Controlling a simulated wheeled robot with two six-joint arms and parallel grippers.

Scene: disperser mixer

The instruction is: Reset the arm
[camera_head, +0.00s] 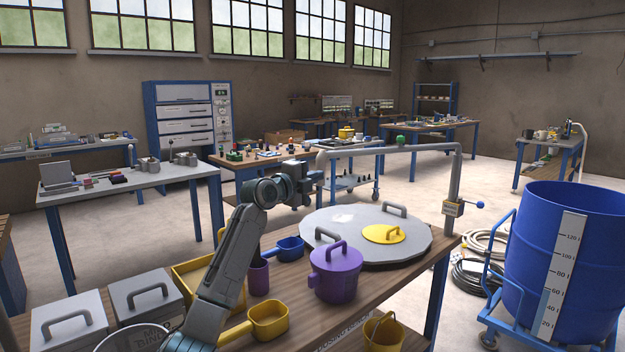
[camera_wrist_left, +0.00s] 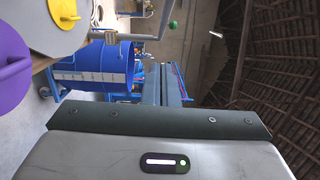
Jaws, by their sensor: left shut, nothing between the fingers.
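My left arm rises from the lower left of the head view. My left gripper (camera_head: 318,180) is held in the air above the wooden table, left of the round grey lid. It is shut and empty, and nothing touches it. In the left wrist view the fingers of my left gripper (camera_wrist_left: 166,84) lie close together, and the view is turned on its side. My right gripper is not in view.
A purple lidded pot (camera_head: 335,275), a yellow scoop (camera_head: 268,318) and a blue scoop (camera_head: 290,247) stand on the table below. The large grey lid (camera_head: 345,222) carries a yellow lid (camera_head: 387,234). A grey pipe (camera_head: 400,149) spans behind. A blue drum (camera_head: 530,250) stands at right.

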